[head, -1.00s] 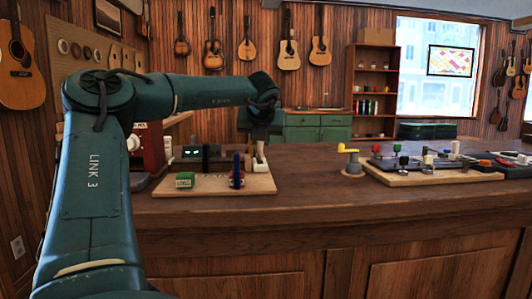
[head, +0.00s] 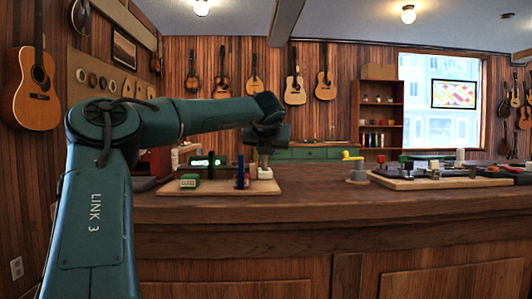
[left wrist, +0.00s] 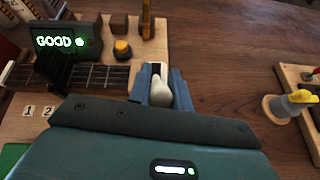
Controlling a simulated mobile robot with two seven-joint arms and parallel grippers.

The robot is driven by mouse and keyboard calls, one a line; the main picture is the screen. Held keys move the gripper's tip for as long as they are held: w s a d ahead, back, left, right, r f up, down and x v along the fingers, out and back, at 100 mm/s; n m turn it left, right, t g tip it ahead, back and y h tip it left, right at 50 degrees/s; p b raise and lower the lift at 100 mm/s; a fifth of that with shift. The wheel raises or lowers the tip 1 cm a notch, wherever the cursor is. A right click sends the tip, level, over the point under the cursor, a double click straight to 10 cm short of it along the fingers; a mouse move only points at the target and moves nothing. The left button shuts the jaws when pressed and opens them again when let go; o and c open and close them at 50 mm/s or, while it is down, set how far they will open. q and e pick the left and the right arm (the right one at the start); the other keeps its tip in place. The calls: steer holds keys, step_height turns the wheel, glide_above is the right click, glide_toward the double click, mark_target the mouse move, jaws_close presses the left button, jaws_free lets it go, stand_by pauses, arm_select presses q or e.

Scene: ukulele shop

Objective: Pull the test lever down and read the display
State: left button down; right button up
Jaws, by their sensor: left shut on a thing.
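The test lever has a pale knob (left wrist: 158,92), which sits between the two blue fingers of my left gripper (left wrist: 160,84) in the left wrist view. The gripper is shut on it. My right gripper is not in view.
A guitar neck (left wrist: 95,76) lies by the display, with an orange-topped knob (left wrist: 122,50) near it. A yellow-topped grey fixture (head: 355,168) and a second board (head: 440,182) stand to the right.

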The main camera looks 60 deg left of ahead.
arm_select(q)
steer(key=c, duration=1.3)
jaws_free()
steer(key=v, duration=1.3)
steer(key=shift+d+r+p, duration=0.1)
steer(key=shift+p, duration=0.25)
